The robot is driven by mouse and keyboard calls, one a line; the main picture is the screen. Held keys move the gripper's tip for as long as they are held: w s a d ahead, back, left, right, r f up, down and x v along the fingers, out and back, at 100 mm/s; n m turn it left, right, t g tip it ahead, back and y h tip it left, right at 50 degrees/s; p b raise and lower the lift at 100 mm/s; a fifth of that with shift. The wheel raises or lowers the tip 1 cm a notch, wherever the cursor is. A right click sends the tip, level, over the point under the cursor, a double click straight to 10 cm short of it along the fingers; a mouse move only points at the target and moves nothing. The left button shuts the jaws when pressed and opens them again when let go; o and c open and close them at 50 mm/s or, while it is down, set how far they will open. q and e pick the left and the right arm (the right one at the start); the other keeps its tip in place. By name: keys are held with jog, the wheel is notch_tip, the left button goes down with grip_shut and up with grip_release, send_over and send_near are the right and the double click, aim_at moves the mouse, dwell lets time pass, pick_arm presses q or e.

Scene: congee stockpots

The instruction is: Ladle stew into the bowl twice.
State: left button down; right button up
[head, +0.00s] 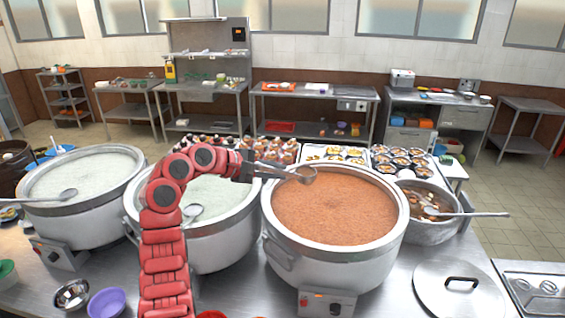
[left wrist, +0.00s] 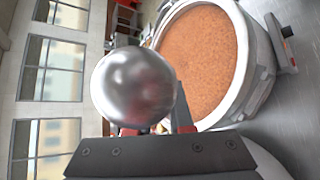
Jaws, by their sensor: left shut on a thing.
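My left gripper (head: 258,170) is shut on a steel ladle (head: 304,175), whose round head is over the rear left rim of a big pot (head: 335,251) of orange-brown stew (head: 335,205). In the left wrist view the shiny ladle head (left wrist: 133,90) hides part of the view, and the stew (left wrist: 200,60) shows beside it. Whether the ladle holds anything cannot be told. Small bowls are at the front left: a metal one (head: 71,294), a purple one (head: 107,303) and part of a red one (head: 211,314). My right gripper is out of view.
Two pots of white congee (head: 85,175) (head: 222,225) stand to the left, each with a ladle. A smaller pot (head: 430,232) with chunky food and a ladle is at the right. A lid (head: 458,296) lies front right. Trays of filled cups (head: 402,160) stand behind.

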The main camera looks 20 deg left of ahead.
pick_arm(q)
jog(key=s+a+p, duration=0.3)
jog(key=s, duration=3.4)
notch_tip(320, 180, down, 32)
jog(key=b, duration=1.4)
jog(key=shift+f+n+y, duration=0.25)
jog(key=shift+n+y, duration=0.05)
dwell(0.4)
jog(key=shift+f, duration=0.65)
